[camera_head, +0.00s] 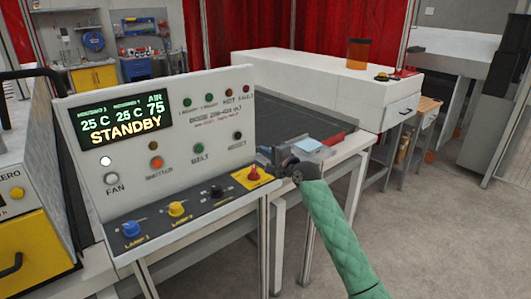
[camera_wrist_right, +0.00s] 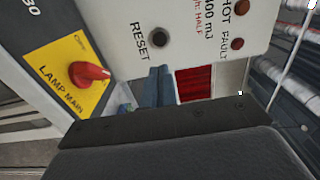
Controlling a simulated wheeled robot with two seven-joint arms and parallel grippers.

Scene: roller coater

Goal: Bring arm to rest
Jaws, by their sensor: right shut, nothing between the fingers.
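My right arm, in a green sleeve, comes in from the lower right in the head view. Its gripper (camera_head: 276,160) is beside the right edge of the control panel (camera_head: 215,165), just above the red lamp main switch (camera_head: 254,174). In the right wrist view the two blue-grey fingers (camera_wrist_right: 158,88) are together with nothing between them. The red lamp main switch (camera_wrist_right: 90,72) on its yellow plate is to their left, and the reset button (camera_wrist_right: 157,38) is just above them. Whether the fingers touch the panel is unclear. My left gripper is out of view.
The panel's display (camera_head: 120,118) reads STANDBY. Behind it runs a dark conveyor (camera_head: 310,121) to a white machine housing (camera_head: 320,72). A red object (camera_head: 333,139) lies on the near table beyond my gripper. Open floor (camera_head: 430,215) is at the right.

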